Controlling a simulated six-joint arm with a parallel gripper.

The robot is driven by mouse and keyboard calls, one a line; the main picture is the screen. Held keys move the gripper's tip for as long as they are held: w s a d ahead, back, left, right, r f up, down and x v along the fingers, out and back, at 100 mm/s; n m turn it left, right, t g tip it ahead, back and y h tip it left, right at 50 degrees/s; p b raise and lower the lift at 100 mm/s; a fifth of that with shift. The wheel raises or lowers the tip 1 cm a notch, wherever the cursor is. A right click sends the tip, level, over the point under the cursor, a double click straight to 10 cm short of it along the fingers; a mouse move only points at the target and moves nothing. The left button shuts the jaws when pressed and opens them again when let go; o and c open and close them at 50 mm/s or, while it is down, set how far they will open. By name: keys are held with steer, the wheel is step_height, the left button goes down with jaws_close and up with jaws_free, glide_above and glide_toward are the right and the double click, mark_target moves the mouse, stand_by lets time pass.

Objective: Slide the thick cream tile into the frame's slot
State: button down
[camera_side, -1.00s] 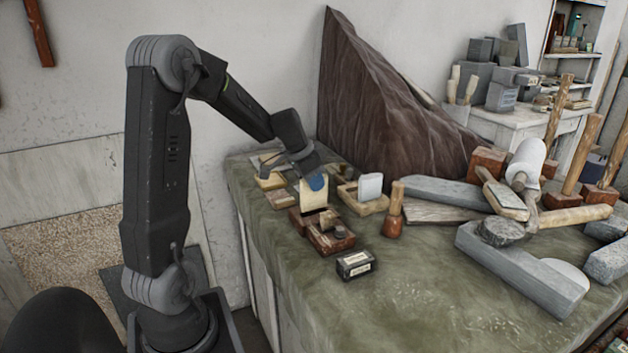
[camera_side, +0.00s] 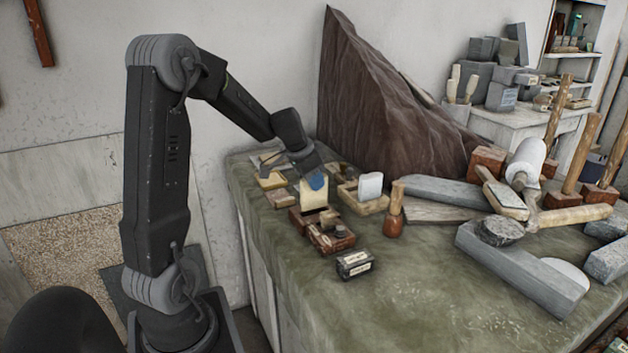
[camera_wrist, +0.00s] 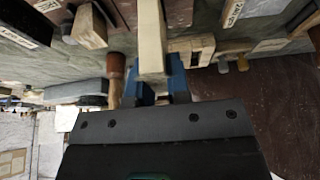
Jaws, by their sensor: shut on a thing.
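The thick cream tile (camera_side: 312,194) stands upright in my gripper (camera_side: 319,181), low over the table; it also shows edge-on in the wrist view (camera_wrist: 152,40). My gripper's blue fingers (camera_wrist: 159,84) are shut on one end of the tile, one on each side. A dark reddish-brown wooden frame (camera_side: 298,222) sits right below the tile in the side view. The tile hides part of it, and I cannot tell whether the tile's lower edge is in a slot or just above it.
A pale wooden holder with a whitish slab (camera_side: 370,186) stands close to the right of the tile. A wooden-handled tool (camera_side: 394,212) stands farther right. The table's front is clear.

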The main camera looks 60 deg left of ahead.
steer(key=shift+f, duration=1.7)
steer(key=c, duration=1)
jaws_free()
steer(key=shift+r, duration=0.1)
steer(key=shift+r, duration=1.9)
